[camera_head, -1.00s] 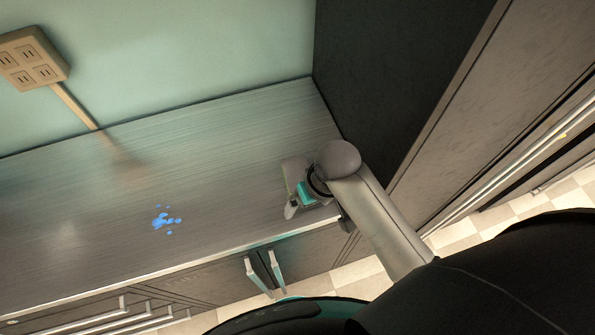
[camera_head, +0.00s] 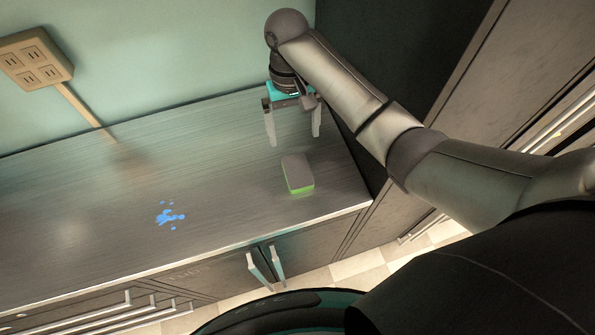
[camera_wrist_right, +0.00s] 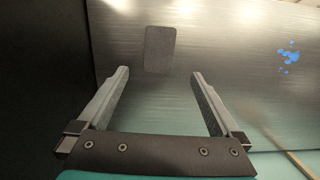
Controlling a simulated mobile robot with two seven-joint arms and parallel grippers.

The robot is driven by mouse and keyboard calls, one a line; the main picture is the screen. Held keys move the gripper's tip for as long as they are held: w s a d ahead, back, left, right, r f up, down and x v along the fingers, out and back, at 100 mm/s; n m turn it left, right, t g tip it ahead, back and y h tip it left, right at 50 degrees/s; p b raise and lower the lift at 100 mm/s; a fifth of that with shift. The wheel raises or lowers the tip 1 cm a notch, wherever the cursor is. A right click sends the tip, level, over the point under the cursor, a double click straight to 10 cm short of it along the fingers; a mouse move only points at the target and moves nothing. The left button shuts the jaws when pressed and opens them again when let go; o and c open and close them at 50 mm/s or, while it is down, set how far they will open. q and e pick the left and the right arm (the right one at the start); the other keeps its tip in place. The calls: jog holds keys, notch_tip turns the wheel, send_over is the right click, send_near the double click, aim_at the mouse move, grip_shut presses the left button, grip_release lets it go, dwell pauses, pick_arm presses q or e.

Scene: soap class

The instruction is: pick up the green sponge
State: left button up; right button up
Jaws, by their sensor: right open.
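The green sponge (camera_head: 298,174) lies on the counter near its right end, with a grey top and a green lower side facing the front edge. In the right wrist view the sponge (camera_wrist_right: 160,49) shows as a grey rounded rectangle beyond the fingertips, its green side hidden. My right gripper (camera_head: 294,139) is open and empty, behind the sponge towards the wall and apart from it. In the right wrist view its two fingers (camera_wrist_right: 158,72) are spread wider than the sponge's visible width. My left gripper is not in view.
The metal-grey counter (camera_head: 90,215) has a blue spill (camera_head: 170,216) left of the sponge. A dark tall panel (camera_head: 390,60) closes off the right end. A wall outlet (camera_head: 36,56) is at upper left. Cabinet handles (camera_head: 262,270) stick out below the front edge.

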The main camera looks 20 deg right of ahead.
aim_at(297, 169)
jog(key=f, duration=0.4)
jog(key=s+f, duration=0.1)
jog(key=f, duration=0.3)
jog(key=s+f, duration=0.1)
jog(key=f, duration=0.4)
jog(key=shift+b, duration=0.3)
jog(key=shift+w, duration=0.1)
jog(key=c, duration=1.2)
jog(key=shift+r, duration=0.1)
jog(key=shift+c, duration=0.2)
